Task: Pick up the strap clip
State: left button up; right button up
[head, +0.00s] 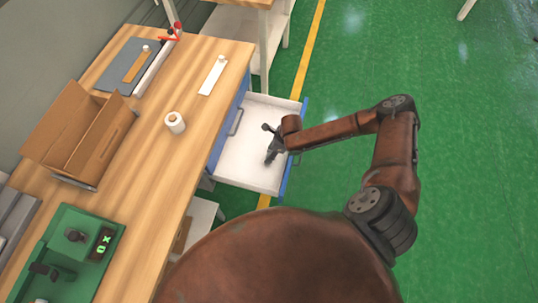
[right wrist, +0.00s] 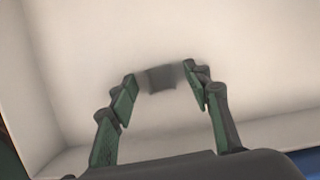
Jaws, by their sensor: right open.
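My right gripper (head: 268,145) is over the open white drawer (head: 255,172) in the head view. Its fingers are spread apart with nothing held between them. In the right wrist view the gripper (right wrist: 160,78) points at the pale drawer floor. A small, blurred dark grey patch (right wrist: 161,78) shows between the fingertips. I cannot tell whether it is the strap clip or a shadow. The strap clip is not clearly recognisable in either view. My left gripper is not in view.
The drawer's walls surround the gripper, with its blue front (head: 291,160) on the right. A thin grey loop (head: 236,122) shows by its left side. The wooden table (head: 160,175) holds an open cardboard box (head: 107,140), a white roll (head: 174,122) and a green device (head: 80,250).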

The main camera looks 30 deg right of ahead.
jog(key=shift+r, duration=0.1)
jog(key=c, duration=1)
jog(key=shift+r, duration=0.1)
